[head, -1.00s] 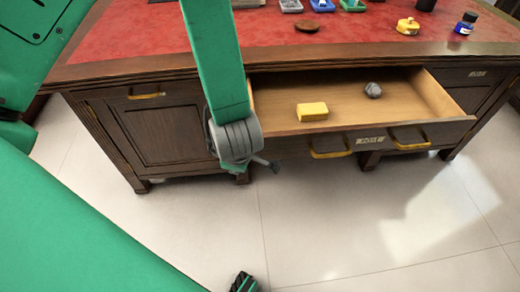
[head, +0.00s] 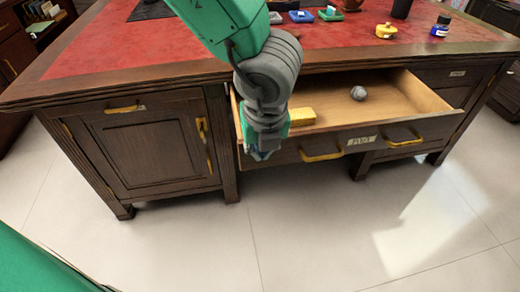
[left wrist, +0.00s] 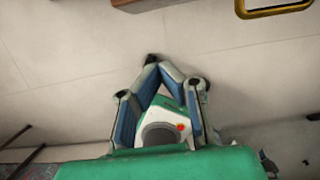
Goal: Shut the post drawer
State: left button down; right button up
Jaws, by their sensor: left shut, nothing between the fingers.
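The post drawer (head: 285,155) stands pulled out of the desk, with a label and two yellow handles (head: 322,157) on its dark front. A yellow block (head: 302,117) and a grey lump (head: 358,93) lie inside it. My left gripper (head: 262,155) is shut and empty, pointing down at the left end of the drawer front; I cannot tell whether it touches it. My arm hides the drawer's left front corner. The left wrist view shows the closed fingertips (left wrist: 153,64) over pale floor, with a yellow handle (left wrist: 275,10) at the top right. My right gripper is out of view.
The red leather desk top (head: 110,42) carries small trays (head: 301,16), a yellow object (head: 386,31) and a blue ink bottle (head: 440,29). A cabinet door (head: 150,155) is closed left of the drawer. The tiled floor (head: 320,225) in front is clear.

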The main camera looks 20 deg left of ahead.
pick_arm(q)
jog(key=w+a+f+b, duration=0.3)
jog(key=w+f, duration=0.1)
jog(key=f, duration=0.2)
jog(key=shift+w+a+f, duration=0.25)
jog(key=shift+a+f, duration=0.05)
jog(key=shift+f, duration=0.05)
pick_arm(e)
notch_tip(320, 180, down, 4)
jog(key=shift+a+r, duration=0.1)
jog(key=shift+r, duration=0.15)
